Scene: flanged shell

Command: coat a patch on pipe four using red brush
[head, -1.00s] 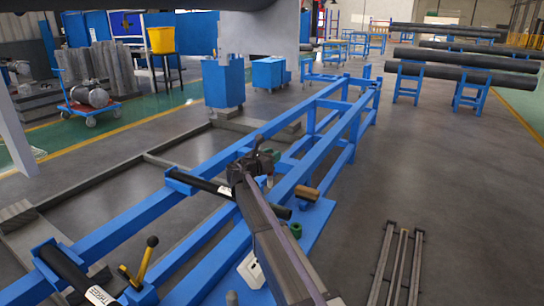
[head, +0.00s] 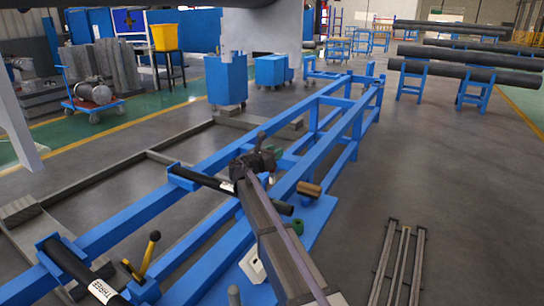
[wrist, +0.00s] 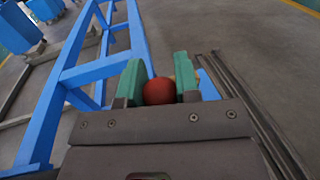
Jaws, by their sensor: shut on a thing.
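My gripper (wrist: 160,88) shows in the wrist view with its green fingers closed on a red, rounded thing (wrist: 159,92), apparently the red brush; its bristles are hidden. Another black pipe (head: 75,265) at the lower left is marked THREE. Whether the brush touches any pipe cannot be told.
The long blue frame (head: 210,245) runs away to the upper right. A yellow lever with a black knob (head: 147,257) stands beside pipe three. A brown cylinder (head: 308,189) and a white object (head: 252,266) are near my arm. Grey rails (head: 400,265) lie right; floor between is clear.

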